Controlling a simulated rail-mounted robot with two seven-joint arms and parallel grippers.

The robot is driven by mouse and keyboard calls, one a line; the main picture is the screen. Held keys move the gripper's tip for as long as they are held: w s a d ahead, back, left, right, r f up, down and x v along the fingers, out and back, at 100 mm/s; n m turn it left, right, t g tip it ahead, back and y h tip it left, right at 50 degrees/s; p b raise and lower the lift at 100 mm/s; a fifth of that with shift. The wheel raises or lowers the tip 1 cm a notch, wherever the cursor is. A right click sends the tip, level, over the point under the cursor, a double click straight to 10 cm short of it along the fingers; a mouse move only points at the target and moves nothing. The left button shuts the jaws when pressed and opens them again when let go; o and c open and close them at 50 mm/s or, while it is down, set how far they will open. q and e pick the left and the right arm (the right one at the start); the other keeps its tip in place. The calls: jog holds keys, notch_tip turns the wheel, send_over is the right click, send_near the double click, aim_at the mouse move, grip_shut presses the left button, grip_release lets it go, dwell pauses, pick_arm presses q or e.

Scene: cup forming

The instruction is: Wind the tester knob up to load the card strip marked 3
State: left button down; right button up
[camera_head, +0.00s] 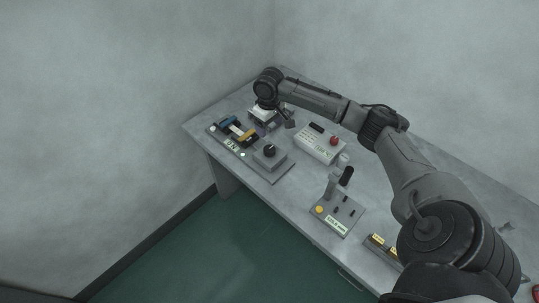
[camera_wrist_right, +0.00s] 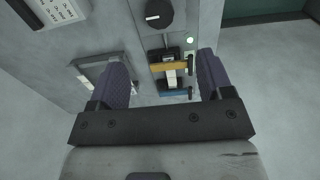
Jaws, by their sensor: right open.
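The tester (camera_head: 272,172) is a grey plate on the left part of the bench with a round black knob (camera_head: 270,150) on a raised box. The knob also shows at the top of the right wrist view (camera_wrist_right: 158,13). Beside it lie an orange strip (camera_wrist_right: 168,68), a blue strip (camera_wrist_right: 174,94) and a pale piece between them. I cannot read a 3 on any strip. My right gripper (camera_wrist_right: 162,62) is open and empty, its purple fingers apart above the strip end of the tester. The knob is beyond the fingertips, untouched. My left gripper is out of view.
A white box with a red knob (camera_head: 334,140) stands behind the tester. A plate with an upright lever device (camera_head: 343,205) is to its right, then small yellow-labelled blocks (camera_head: 377,239). A grey framed tray (camera_wrist_right: 90,72) lies beside the tester. The bench's front edge is close to the tester.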

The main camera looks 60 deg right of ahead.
aim_at(270, 149)
notch_tip(270, 149, down, 13)
jog(key=shift+f+b, duration=0.2)
jog(key=shift+b, duration=0.95)
